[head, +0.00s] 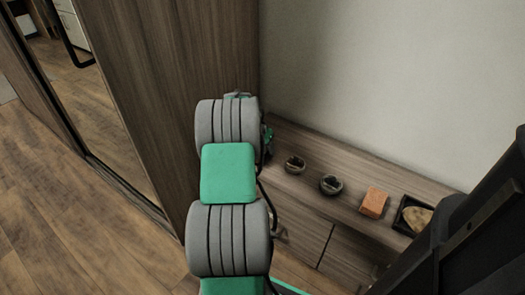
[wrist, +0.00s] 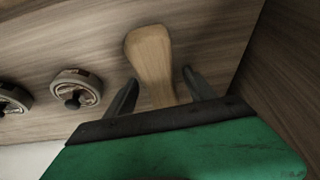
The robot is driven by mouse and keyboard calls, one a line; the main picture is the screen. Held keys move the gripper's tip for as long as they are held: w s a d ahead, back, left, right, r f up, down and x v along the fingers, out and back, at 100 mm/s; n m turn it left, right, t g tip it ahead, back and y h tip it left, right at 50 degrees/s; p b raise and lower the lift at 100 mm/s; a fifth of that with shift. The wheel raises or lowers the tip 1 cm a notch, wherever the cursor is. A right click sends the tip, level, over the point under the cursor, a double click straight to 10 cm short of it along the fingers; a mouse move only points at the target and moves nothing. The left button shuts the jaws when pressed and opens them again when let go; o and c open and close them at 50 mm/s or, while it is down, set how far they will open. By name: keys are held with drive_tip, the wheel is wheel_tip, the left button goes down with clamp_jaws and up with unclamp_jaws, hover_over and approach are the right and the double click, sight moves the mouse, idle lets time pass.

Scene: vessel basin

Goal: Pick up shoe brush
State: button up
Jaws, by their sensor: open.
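A light wooden handle with a rounded end, apparently the shoe brush (wrist: 150,50), lies on the wooden surface in the wrist view. My gripper (wrist: 160,78) is open, with one dark finger on each side of the handle. Gaps show between the handle and both fingers. The lower end of the handle is hidden behind the gripper body. In the head view my arm hides the brush and most of the gripper.
Two round dark containers (head: 295,165) (head: 331,185) stand on the low wooden cabinet (head: 350,165). An orange block (head: 373,203) and a dark tray (head: 402,222) holding a tan item are farther right. A tall wooden panel (head: 180,70) rises at the cabinet's left end; a wall is behind.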

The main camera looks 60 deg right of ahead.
drive_tip(key=shift+f, duration=0.2)
idle(0.3)
clamp_jaws()
idle(0.5)
